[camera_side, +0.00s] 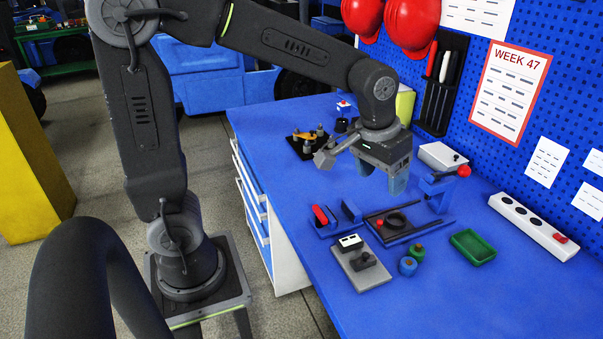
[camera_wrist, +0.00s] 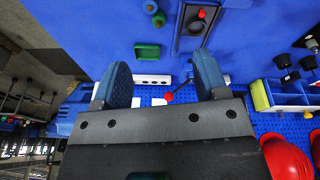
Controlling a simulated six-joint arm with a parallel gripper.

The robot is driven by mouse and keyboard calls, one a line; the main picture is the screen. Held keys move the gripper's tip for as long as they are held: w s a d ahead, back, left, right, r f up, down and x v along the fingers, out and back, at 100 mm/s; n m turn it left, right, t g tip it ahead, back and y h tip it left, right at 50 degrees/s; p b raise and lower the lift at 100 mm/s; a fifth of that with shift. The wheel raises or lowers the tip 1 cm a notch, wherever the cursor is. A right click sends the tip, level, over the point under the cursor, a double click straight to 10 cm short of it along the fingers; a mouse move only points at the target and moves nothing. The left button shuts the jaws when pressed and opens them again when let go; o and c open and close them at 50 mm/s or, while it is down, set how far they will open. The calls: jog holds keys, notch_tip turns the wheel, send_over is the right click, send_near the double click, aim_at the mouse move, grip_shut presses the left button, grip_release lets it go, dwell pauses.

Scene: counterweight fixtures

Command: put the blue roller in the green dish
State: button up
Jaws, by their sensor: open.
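The blue roller (camera_side: 407,266) stands on the blue bench, left of and nearer the camera than the green dish (camera_side: 472,247) in the side view. In the wrist view the blue roller (camera_wrist: 149,6) is at the top edge, partly cut off. The green dish (camera_wrist: 147,51) appears there beyond the fingers and looks empty. My gripper (camera_side: 383,178) is open and empty, well above the bench, behind and left of the roller and dish in the side view. Its two fingers (camera_wrist: 163,70) show spread apart in the wrist view.
A green roller (camera_side: 417,251) stands close beside the blue one. A dark tray with a black ring (camera_side: 397,221), a grey plate with a switch (camera_side: 361,266) and a blue vise-like stand (camera_side: 436,191) are nearby. A white power strip (camera_side: 533,225) lies along the pegboard.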

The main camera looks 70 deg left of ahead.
jog(key=s+a+r+m+t, duration=0.1)
jog(key=s+r+m+t, duration=0.1)
jog(key=s, duration=1.2)
jog(key=shift+a+r+t, duration=0.4)
jog(key=shift+r, duration=0.05)
jog(key=shift+o, duration=0.5)
jog(key=shift+s+f, duration=0.1)
jog(key=shift+s, duration=0.3)
jog(key=shift+m, duration=0.3)
